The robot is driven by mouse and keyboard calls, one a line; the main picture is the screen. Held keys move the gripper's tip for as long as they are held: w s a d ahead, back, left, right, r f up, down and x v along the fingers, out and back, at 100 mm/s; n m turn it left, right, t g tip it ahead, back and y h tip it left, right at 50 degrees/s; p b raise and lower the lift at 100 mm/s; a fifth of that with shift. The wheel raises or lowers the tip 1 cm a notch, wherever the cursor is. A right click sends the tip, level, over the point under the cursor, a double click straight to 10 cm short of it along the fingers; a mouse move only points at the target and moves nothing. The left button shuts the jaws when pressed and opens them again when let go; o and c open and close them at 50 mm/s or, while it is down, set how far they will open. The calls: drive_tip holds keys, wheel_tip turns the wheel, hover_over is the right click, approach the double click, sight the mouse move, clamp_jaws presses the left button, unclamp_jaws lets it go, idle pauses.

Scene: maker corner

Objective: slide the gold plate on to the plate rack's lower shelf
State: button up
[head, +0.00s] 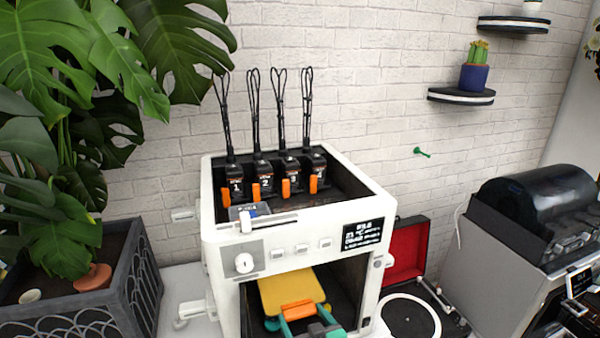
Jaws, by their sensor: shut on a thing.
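The gold plate (290,291) is a flat yellow sheet in the front opening of a white 3D printer (222,250). An orange piece shows at its near edge. My gripper (299,312), with teal and grey parts, is at that near edge at the bottom of the picture, shut on the gold plate. The fingertips are small and partly cut off from clear view. I cannot make out the plate rack or its lower shelf in this view.
The printer's side walls stand close on both sides of the plate. A record player (412,315) with a red lid is to the right, and a grey machine with a dark cover (535,215) is farther right. A large planter (130,290) stands at left.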

drive_tip(key=v, duration=1)
